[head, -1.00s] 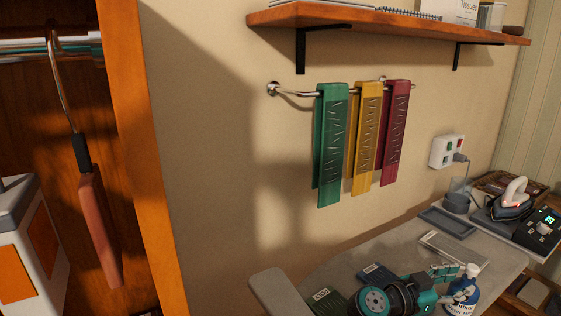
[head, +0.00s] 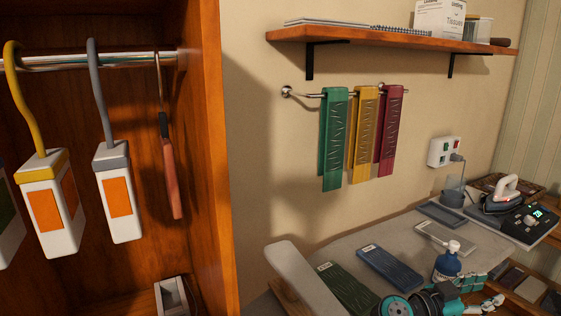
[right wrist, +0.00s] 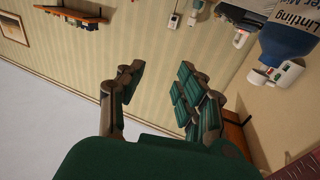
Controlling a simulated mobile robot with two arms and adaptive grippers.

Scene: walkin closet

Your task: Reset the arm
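My right gripper (head: 485,288) is at the bottom of the head view, partly cut off, over the near side of the grey table (head: 330,244). In the right wrist view its two dark green jointed fingers (right wrist: 160,72) are spread apart with nothing between them. A blue bottle (head: 447,263) with a white cap stands close behind the gripper in the head view; I cannot tell whether they touch. My left gripper is not in view.
Green, yellow and red strips (head: 364,130) hang on a wall rail (head: 310,95). A shelf (head: 400,42) is above. An iron (head: 500,193) sits at the table's far right. An open wardrobe (head: 213,180) at left holds white hanging blocks (head: 120,200).

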